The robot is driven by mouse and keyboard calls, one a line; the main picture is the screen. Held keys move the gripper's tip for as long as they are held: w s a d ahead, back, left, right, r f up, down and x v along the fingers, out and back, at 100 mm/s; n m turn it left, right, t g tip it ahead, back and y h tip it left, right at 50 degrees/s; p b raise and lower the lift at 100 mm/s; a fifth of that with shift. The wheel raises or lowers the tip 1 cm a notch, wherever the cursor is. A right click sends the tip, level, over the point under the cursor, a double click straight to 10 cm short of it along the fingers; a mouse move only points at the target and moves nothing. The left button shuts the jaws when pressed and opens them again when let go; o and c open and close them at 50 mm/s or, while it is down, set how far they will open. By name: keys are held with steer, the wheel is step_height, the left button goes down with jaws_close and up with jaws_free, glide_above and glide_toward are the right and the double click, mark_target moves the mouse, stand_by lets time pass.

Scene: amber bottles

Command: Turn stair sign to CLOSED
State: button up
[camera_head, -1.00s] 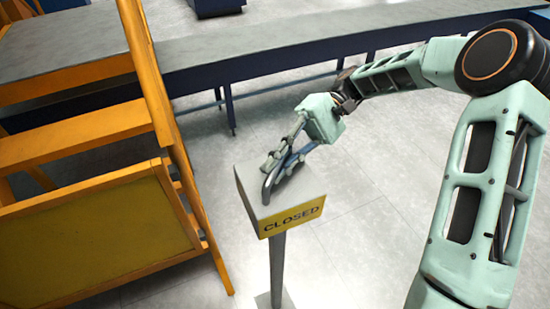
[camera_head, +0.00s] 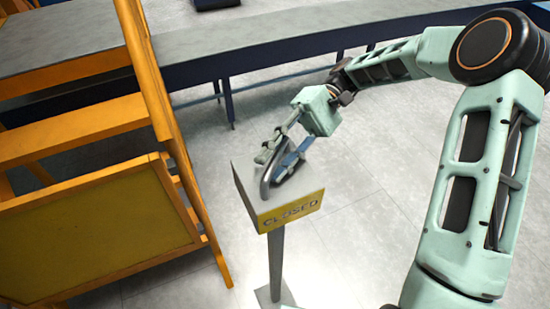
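The stair sign (camera_head: 291,211) is a yellow plate reading CLOSED on the front of a grey box (camera_head: 335,185) on a post. A grey metal loop handle (camera_head: 266,181) stands on the box's top. My gripper (camera_head: 274,166) is at the handle, reaching in from the upper right. Its fingers are spread apart, one on the far left side and one on the right by the loop. I cannot tell whether either finger touches the handle.
Orange stairs with a yellow side panel (camera_head: 100,235) stand close on the left. A long grey-topped bench with a dark blue frame (camera_head: 300,50) runs behind. The grey floor (camera_head: 375,215) right of the post is clear.

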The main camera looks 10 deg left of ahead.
steer(key=shift+v, duration=3.75)
steer(key=shift+d, duration=0.1)
